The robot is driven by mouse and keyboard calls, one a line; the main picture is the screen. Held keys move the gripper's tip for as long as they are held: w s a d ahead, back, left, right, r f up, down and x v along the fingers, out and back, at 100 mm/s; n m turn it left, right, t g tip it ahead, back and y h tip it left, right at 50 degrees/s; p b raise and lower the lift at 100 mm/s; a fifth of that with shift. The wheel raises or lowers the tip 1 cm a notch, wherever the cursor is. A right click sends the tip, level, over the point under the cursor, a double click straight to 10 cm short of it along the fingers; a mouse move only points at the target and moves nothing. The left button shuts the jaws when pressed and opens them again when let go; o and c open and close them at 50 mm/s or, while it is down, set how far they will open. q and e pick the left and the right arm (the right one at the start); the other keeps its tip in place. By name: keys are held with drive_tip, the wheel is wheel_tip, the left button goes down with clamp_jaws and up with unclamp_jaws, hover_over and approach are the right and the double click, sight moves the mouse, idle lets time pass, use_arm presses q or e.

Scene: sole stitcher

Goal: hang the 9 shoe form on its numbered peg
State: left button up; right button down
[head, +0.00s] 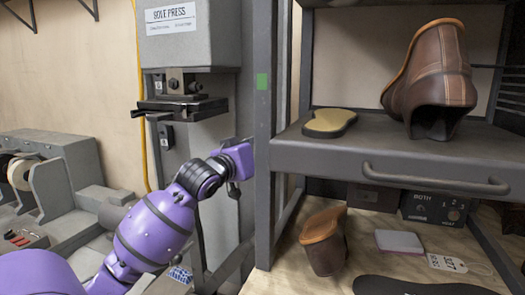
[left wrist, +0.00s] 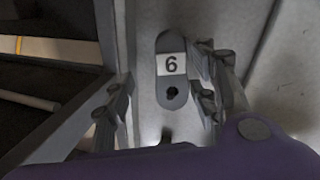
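No shoe form marked 9 can be made out in either view. In the left wrist view a grey rounded plate (left wrist: 171,68) bears the number 6 on a white label, with a dark round peg end or hole below it. My left gripper (left wrist: 164,98) has its fingers spread either side of this plate, with nothing seen held between them. In the head view my left gripper (head: 238,160) reaches behind a grey upright post, which hides its fingertips. My right gripper is not in view.
A grey post (head: 264,130) and shelf with a handle (head: 435,178) stand right of my arm. A brown shoe (head: 440,85) and tan sole (head: 330,122) sit on the shelf. Below are a brown shoe piece (head: 325,250) and a tag (head: 447,263). The sole press (head: 190,50) stands behind.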

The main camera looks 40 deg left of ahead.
use_arm(q)
drive_tip(key=s+d, duration=0.1)
drive_tip(key=s, duration=1.1)
drive_tip(key=shift+f, duration=0.1)
